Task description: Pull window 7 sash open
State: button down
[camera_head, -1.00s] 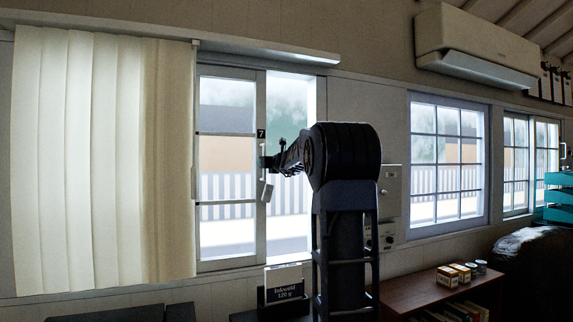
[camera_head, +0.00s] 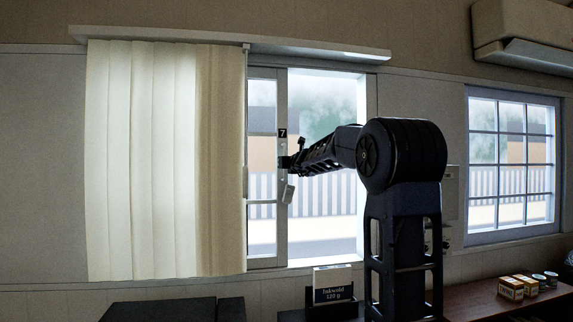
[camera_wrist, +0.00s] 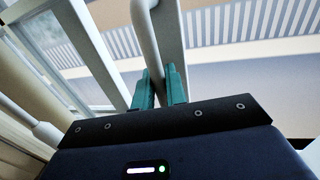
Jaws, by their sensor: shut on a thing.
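The window 7 sash (camera_head: 282,222) is a pale sliding frame, marked with a black "7" plate (camera_head: 282,133). Its left part is hidden behind the cream blind. A wide gap stands between its right stile and the right jamb. My gripper (camera_head: 287,162) is at the upright handle on this stile. In the wrist view, the teal fingers of my gripper (camera_wrist: 160,88) are shut on the pale handle bar (camera_wrist: 146,38).
The cream vertical blind (camera_head: 160,160) covers the left side of the window. A small sign (camera_head: 333,285) stands below the window. A brown shelf (camera_head: 478,301) with small boxes and cans is at lower right. Another window (camera_head: 511,160) is at right.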

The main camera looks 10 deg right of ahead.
jog(key=c, duration=1.5)
grip_release()
jog(key=shift+s, duration=0.1)
jog(key=s, duration=0.3)
jog(key=s+d, duration=0.1)
jog(key=s, duration=0.3)
jog(key=s+d, duration=0.1)
jog(key=s, duration=0.2)
jog(key=shift+s, duration=0.2)
